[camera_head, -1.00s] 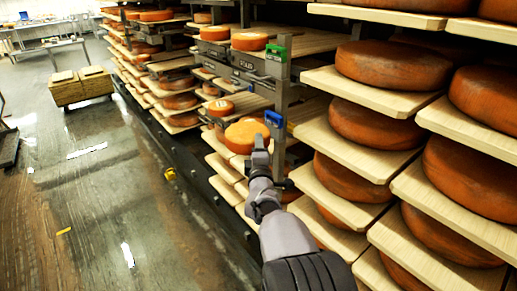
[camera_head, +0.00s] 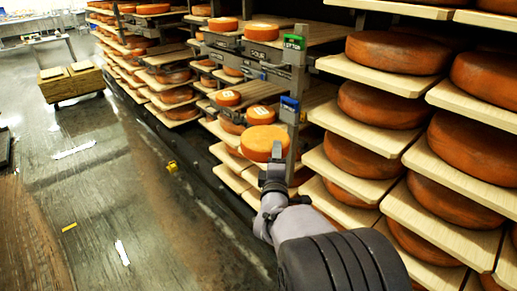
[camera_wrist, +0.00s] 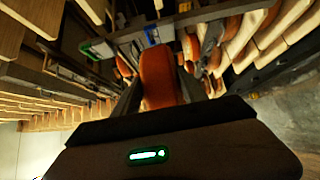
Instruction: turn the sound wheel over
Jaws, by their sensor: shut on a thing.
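An orange cheese wheel (camera_head: 262,142) is held at the end of my arm in the head view, in front of the shelf rack and tilted with its lighter face showing. My gripper (camera_head: 275,165) is shut on its near edge. In the wrist view the wheel (camera_wrist: 160,75) stands between the two fingers of my gripper (camera_wrist: 158,98), its rim toward the camera. The fingers hide part of its sides. I cannot tell from the frames whether this wheel is the sound one.
Smaller wheels (camera_head: 228,97) lie on boards behind the held wheel. Large wheels (camera_head: 382,104) fill the right shelves.

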